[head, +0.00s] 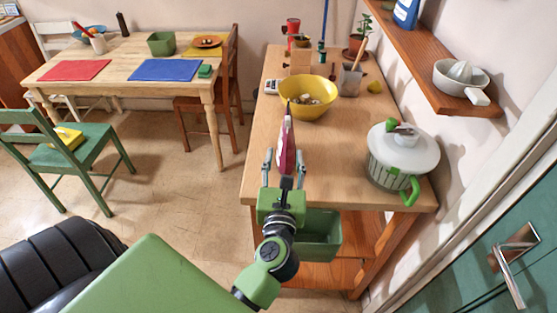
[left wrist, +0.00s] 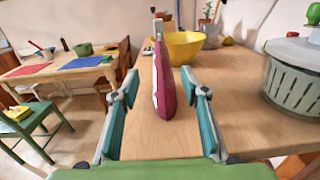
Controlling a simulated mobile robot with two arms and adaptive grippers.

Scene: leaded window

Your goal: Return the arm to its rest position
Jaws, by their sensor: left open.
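My left gripper (head: 283,160) is open at the near part of the wooden counter, its fingers spread and pointing away from me. A narrow dark-pink object with a whitish side (head: 286,145) shows between and beyond the fingers. In the left wrist view the same pink object (left wrist: 164,90) lies between the two teal-padded fingers (left wrist: 160,75), with visible gaps on both sides. I cannot tell what it is. My green arm reaches in from the lower left. My right gripper is not in view.
A yellow bowl (head: 308,98) stands just beyond the pink object. A white-lidded salad spinner (head: 402,158) stands at the counter's right edge. A green bin (head: 318,238) sits below the counter. A wooden shelf (head: 430,70) juts from the right wall. Floor (head: 160,180) is open left of the counter.

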